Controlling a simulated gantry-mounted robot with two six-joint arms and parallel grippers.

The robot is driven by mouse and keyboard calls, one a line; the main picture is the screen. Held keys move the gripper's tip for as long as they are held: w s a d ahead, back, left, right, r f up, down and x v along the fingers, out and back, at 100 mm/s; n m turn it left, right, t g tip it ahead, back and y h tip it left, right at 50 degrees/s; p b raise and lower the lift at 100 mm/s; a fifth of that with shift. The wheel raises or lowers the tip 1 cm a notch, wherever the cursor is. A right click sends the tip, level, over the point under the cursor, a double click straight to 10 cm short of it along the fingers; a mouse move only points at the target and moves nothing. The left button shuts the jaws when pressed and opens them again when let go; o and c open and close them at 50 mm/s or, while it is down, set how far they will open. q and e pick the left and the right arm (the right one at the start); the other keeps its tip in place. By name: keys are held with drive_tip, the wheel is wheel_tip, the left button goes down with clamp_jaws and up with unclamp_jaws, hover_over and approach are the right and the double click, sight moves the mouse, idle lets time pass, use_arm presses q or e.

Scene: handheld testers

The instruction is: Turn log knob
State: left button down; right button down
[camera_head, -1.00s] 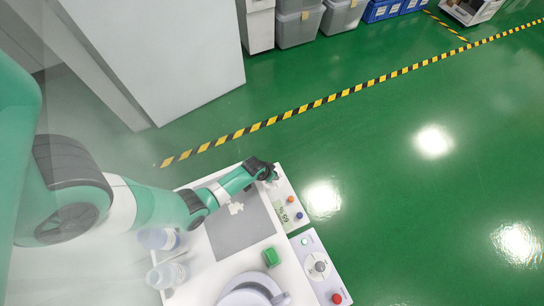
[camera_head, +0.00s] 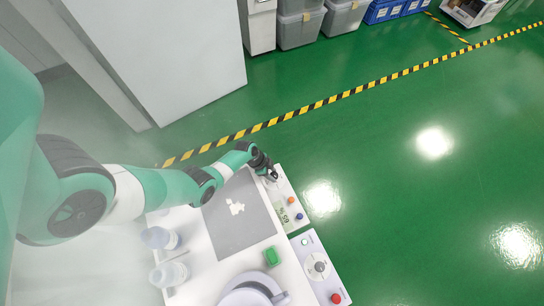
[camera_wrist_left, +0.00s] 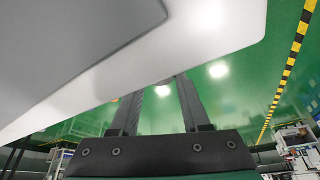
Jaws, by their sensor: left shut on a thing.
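My left gripper (camera_head: 271,177) is at the far end of the upper control panel (camera_head: 281,190), with its fingertips at the panel surface. It is shut on a small part there, taken to be the log knob, which its fingers mostly hide. The panel also has a display reading about 65, an orange button (camera_head: 291,200) and a blue button (camera_head: 299,216). In the left wrist view the two dark fingers (camera_wrist_left: 160,95) reach past the white table edge, and what is between their tips is not clear. My right gripper is not in view.
A second panel (camera_head: 308,243) has a round dial (camera_head: 320,266) and a red button (camera_head: 336,298). A grey mat (camera_head: 242,240) with a white piece (camera_head: 236,207), a green block (camera_head: 271,256), a round grey-white device (camera_head: 250,292) and two clear containers (camera_head: 160,238) (camera_head: 168,274) are nearby.

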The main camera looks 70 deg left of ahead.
use_arm(q)
drive_tip(key=shift+a+f+m+g+h, duration=0.1)
drive_tip(key=shift+m+g+h, duration=0.4)
drive_tip(key=shift+m, duration=1.3)
drive_tip(key=shift+c, duration=1.9)
unclamp_jaws()
drive_tip(key=p+v, duration=1.1)
drive_tip(key=shift+a+r, duration=0.25)
drive_tip(key=shift+r, duration=0.1)
